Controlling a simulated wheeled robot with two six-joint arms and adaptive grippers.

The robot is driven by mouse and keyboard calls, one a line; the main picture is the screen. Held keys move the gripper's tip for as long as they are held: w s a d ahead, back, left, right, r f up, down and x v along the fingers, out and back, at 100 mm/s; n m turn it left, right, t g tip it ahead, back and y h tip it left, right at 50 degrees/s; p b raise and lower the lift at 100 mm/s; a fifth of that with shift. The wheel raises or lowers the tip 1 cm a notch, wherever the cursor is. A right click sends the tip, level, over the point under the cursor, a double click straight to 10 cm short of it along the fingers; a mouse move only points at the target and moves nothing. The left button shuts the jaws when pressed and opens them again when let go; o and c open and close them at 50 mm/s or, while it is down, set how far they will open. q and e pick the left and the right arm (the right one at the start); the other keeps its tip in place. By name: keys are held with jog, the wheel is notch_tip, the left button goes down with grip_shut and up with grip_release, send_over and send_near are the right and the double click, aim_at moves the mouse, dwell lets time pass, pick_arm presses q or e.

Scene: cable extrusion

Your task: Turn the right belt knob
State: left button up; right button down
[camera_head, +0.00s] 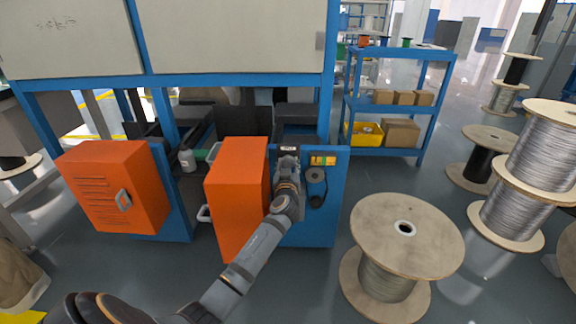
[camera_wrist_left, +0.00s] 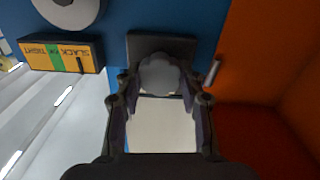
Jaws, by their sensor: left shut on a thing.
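The right belt knob (camera_wrist_left: 160,73) is a grey lobed knob on a dark square base on the blue panel (camera_head: 325,215). My left gripper (camera_head: 288,160) is up against this panel, just right of the tall orange box. In the left wrist view my left gripper (camera_wrist_left: 160,88) has one finger on each side of the knob and is shut on it. In the head view the gripper hides the knob. My right gripper is in neither view.
The orange box (camera_head: 237,195) stands close beside my left gripper. A yellow-and-green label (camera_head: 322,160) and a round dark part (camera_head: 316,176) sit right of it on the panel. A wooden cable spool (camera_head: 405,235) stands on the floor at the right.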

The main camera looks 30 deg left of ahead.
pick_arm(q)
jog(key=shift+m, duration=0.3)
jog(key=m+p, duration=0.1)
jog(key=m, duration=0.3)
jog(key=shift+m, duration=0.3)
jog(key=shift+m+p, duration=0.65)
jog(key=shift+m, duration=1.15)
jog(key=o, duration=1.2)
notch_tip(320, 180, up, 10)
